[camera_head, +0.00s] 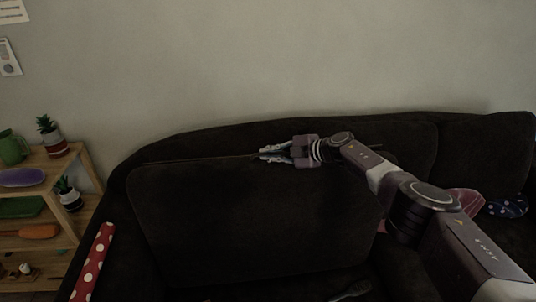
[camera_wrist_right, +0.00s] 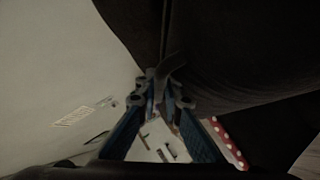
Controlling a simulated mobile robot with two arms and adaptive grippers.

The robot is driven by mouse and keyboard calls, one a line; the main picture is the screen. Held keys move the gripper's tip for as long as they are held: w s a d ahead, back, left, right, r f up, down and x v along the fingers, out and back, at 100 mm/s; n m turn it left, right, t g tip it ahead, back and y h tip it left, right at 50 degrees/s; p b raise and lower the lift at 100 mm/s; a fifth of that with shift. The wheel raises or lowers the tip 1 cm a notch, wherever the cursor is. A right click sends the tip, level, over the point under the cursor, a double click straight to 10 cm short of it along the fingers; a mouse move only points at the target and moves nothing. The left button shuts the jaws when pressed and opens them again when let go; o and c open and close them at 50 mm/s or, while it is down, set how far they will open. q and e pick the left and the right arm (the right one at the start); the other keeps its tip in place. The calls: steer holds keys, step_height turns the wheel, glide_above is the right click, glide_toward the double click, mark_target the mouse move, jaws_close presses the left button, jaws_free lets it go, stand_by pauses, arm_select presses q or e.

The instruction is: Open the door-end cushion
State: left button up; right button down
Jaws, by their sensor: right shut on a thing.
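A dark sofa back cushion (camera_head: 245,222) stands at the left end of the dark sofa (camera_head: 455,130). My right gripper (camera_head: 260,155) reaches in from the right and is at the cushion's top edge, pointing left. In the right wrist view its blue-sided fingers (camera_wrist_right: 160,92) close on a dark strip of the cushion's edge; the cushion (camera_wrist_right: 235,50) fills the upper right there. Exactly how much fabric lies between the fingers is too dark to tell. My left gripper is in neither view.
A wooden shelf (camera_head: 88,170) with plants, a green jug (camera_head: 12,148) and coloured dishes stands at the left. A red polka-dot item (camera_head: 93,262) lies by the sofa's left end. A dark spotted item (camera_head: 508,206) is on the right. The pale wall (camera_head: 280,60) is behind.

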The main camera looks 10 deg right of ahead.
steer(key=shift+w+f, duration=0.1)
steer(key=shift+w, duration=0.3)
steer(key=c, duration=2.3)
jaws_free()
steer(key=shift+d, duration=0.1)
steer(key=shift+v, duration=0.75)
steer(key=v, duration=1)
steer(key=shift+d+r, duration=0.15)
steer(key=shift+r, duration=0.2)
